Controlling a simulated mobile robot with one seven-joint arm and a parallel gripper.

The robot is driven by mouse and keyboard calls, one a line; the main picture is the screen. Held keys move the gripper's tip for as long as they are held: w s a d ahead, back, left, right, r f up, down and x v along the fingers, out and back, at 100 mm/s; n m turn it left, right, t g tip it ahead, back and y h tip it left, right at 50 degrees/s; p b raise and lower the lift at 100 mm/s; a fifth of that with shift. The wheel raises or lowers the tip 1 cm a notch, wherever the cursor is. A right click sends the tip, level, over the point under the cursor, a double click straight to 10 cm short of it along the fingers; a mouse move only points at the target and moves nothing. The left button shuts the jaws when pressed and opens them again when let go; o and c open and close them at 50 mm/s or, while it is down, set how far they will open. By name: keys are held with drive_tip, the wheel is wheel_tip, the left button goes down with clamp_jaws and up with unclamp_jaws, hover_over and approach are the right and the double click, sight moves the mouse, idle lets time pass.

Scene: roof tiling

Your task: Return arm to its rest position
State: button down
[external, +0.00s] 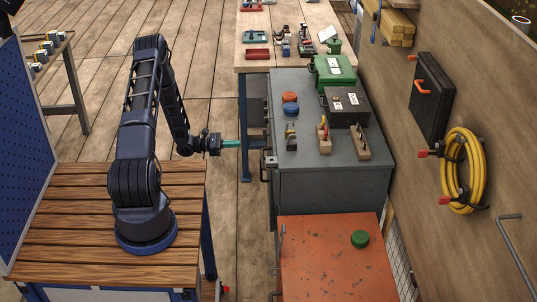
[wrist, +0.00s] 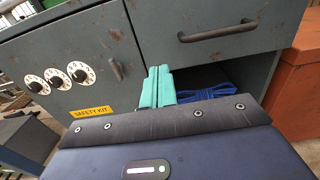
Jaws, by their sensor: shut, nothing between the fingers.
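My arm rises from its base on the wooden-slat bench in the external view and bends down toward the grey cabinet (external: 330,190). My gripper (external: 238,144) points right at the cabinet's front, with its teal fingers together and nothing between them. In the wrist view the fingers of my gripper (wrist: 158,72) are side by side before the cabinet front (wrist: 185,15). Behind them is an open dark compartment with a blue coiled strap (wrist: 205,93) inside. Whether the fingertips touch the cabinet cannot be told.
The cabinet front carries dials (wrist: 77,72), a yellow "SAFETY KIT" label (wrist: 90,112) and a drawer handle (wrist: 217,32). An orange cabinet (external: 325,270) stands nearer the camera. A workbench (external: 270,20) with tools is behind. Open plank floor (external: 100,110) lies left of the gripper.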

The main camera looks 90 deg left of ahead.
drive_tip(key=w+d+r+m+g+h, duration=0.2)
drive_tip(key=w+d+r+m+h, duration=0.3)
drive_tip(key=r, duration=0.3)
drive_tip(key=w+d+r+m+g+h, duration=0.3)
drive_tip(key=w+d+r+m, duration=0.1)
drive_tip(key=w+d+r, duration=0.35)
drive_tip(key=w+d+r+m+g+h, duration=0.1)
drive_tip(key=w+d+r+m+g, duration=0.3)
drive_tip(key=d+r, duration=0.45)
drive_tip(key=w+d+r+m+g+h, duration=0.1)
drive_tip(key=w+d+r+m+g, duration=0.15)
drive_tip(key=d+r+m, duration=0.55)
drive_tip(key=s+d+r+m+g+y, duration=0.25)
drive_tip(key=d+r, duration=0.25)
drive_tip(key=d, duration=0.5)
drive_tip(key=s+d+r+m+g+y, duration=0.25)
drive_tip(key=d+r, duration=0.25)
drive_tip(key=d, duration=0.6)
drive_tip(key=s+d+r+m+t+y, duration=0.1)
drive_tip(key=s+d+r+m, duration=0.3)
drive_tip(key=s, duration=0.4)
drive_tip(key=s+d+r+m+t+y, duration=0.2)
drive_tip(key=s+d+r+m+y, duration=0.2)
drive_tip(key=s+d+m, duration=0.2)
drive_tip(key=shift+s+d, duration=0.2)
drive_tip(key=shift+s, duration=0.8)
